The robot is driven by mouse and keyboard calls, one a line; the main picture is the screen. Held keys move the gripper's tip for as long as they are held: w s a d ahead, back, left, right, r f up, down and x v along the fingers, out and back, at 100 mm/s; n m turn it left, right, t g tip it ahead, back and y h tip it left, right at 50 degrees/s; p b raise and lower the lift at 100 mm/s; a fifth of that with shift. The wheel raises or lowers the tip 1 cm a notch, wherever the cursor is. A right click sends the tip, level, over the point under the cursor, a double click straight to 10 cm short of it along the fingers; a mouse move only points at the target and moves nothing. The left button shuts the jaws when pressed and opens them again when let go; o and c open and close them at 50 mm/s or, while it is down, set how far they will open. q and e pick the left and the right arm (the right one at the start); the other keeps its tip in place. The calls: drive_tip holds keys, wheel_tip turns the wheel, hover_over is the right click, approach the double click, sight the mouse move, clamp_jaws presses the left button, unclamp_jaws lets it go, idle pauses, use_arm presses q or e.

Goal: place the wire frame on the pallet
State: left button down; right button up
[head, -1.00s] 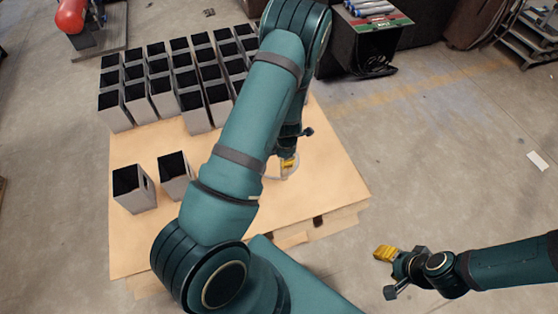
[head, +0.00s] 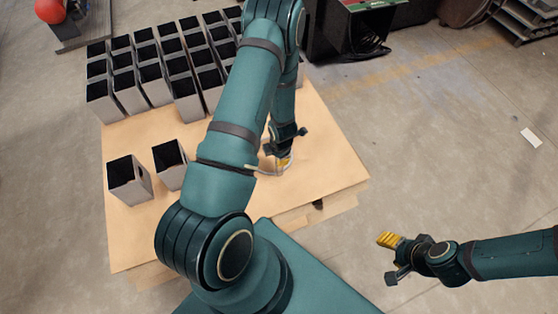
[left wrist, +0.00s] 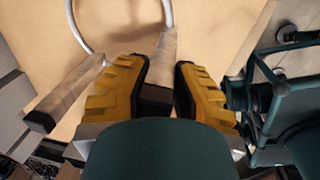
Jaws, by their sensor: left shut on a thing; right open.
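The wire frame is a thin pale metal loop with two grey bar-like ends. In the left wrist view the loop (left wrist: 73,22) runs up out of the picture and one bar (left wrist: 68,92) sticks out left of the fingers. My left gripper (left wrist: 160,95) is shut on the other bar. In the head view my left gripper (head: 284,162) is low over the front right of the pallet (head: 230,225), with the wire frame (head: 268,173) partly hidden by my arm. I cannot tell whether it touches the board. My right gripper (head: 388,255) is open and empty, right of the pallet.
Several open grey boxes stand in rows at the pallet's back left, partly behind my arm. Two more boxes, one at the left (head: 128,182) and one beside it (head: 170,163), stand apart in front. The board's right and front parts are bare. A dark bin (head: 345,35) stands behind.

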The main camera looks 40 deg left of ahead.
use_arm(q)
drive_tip(key=shift+w+f+b, duration=0.1)
drive_tip(key=shift+f+b, duration=0.25)
drive_tip(key=shift+f, duration=1.15)
drive_tip(key=shift+f, duration=0.15)
drive_tip(key=c, duration=0.9)
unclamp_jaws()
